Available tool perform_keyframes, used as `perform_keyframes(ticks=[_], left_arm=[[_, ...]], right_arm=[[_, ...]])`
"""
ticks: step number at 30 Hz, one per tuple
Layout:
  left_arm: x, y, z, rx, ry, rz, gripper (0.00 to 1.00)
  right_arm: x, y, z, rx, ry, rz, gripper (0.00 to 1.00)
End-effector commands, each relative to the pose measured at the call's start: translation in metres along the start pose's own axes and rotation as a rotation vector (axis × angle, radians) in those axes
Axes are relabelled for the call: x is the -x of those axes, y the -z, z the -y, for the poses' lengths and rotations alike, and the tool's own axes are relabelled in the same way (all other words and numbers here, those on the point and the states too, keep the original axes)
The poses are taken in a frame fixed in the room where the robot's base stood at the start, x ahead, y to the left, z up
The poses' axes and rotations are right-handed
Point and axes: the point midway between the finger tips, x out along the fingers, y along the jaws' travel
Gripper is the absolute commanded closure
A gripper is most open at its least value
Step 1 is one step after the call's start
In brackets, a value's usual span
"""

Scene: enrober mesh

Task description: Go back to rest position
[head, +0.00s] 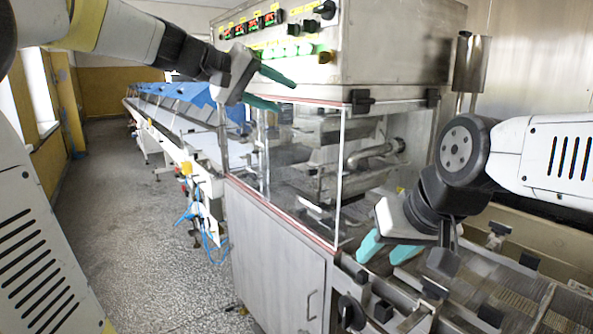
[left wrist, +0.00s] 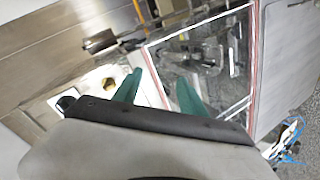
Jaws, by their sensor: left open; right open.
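My left gripper (head: 268,88) is open and empty, with teal fingers, in front of the upper left of the enrober machine (head: 390,60). The same gripper shows in the left wrist view (left wrist: 158,90), its fingers pointing toward the machine's clear guard. My right gripper (head: 386,250) is open and empty, its teal fingers pointing down and left near the front end of the mesh belt (head: 497,285). Whether its fingers touch anything is hard to tell.
A clear guard box (head: 300,170) covers the machine's middle above a steel cabinet (head: 275,255). A control panel with buttons (head: 280,45) sits above. A long conveyor (head: 170,125) runs back at left. The speckled floor (head: 130,210) at left is open.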

Motion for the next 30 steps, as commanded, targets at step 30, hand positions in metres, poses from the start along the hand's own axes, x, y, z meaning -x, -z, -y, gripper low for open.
perform_keyframes(ticks=[30], left_arm=[[0.107,-0.264,0.187,-0.299,0.711,0.215,0.51]], right_arm=[[0.0,0.0,0.0,0.0,0.0,0.0,0.54]])
